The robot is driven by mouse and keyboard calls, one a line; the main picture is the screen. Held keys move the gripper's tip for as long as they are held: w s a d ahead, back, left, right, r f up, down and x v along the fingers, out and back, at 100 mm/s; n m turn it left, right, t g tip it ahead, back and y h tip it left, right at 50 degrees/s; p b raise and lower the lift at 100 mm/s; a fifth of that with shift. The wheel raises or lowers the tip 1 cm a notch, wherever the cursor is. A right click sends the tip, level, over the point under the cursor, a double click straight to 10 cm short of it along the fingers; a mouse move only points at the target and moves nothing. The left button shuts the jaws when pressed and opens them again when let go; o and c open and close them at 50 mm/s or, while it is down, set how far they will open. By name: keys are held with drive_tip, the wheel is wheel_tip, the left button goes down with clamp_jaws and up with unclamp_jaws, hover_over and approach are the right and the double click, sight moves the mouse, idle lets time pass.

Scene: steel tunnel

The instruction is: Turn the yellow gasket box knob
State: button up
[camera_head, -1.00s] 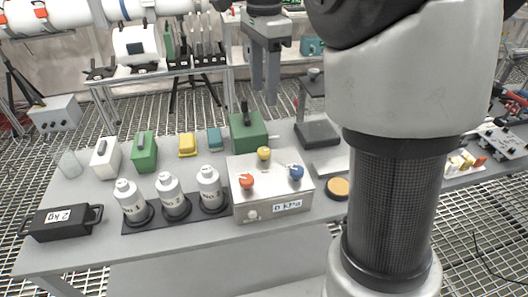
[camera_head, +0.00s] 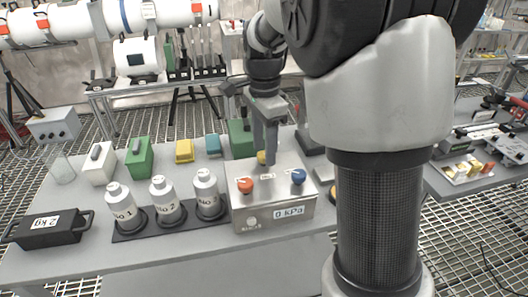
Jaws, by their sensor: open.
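The gasket box (camera_head: 268,212) is a silver box on the table with a "0 kPa" display on its front. Its yellow knob (camera_head: 261,158) is at the back of the top, partly hidden by my gripper's fingers. An orange-red knob (camera_head: 245,185) sits at the front left and a blue knob (camera_head: 298,176) at the right. My gripper (camera_head: 265,156) points down with its fingers open, at the yellow knob in the picture. I cannot tell whether the fingers stand around the knob or in front of it, or touch it.
Three white bottles (camera_head: 163,200) stand left of the box on a dark mat. A black 2 kg weight (camera_head: 48,228) lies at the far left. Green boxes (camera_head: 139,155) and a yellow block (camera_head: 184,151) stand behind the bottles. The table's front strip is clear.

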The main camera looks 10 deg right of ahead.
drive_tip(key=shift+f, duration=0.3)
drive_tip(key=c, duration=1.1)
drive_tip(key=shift+o, duration=0.2)
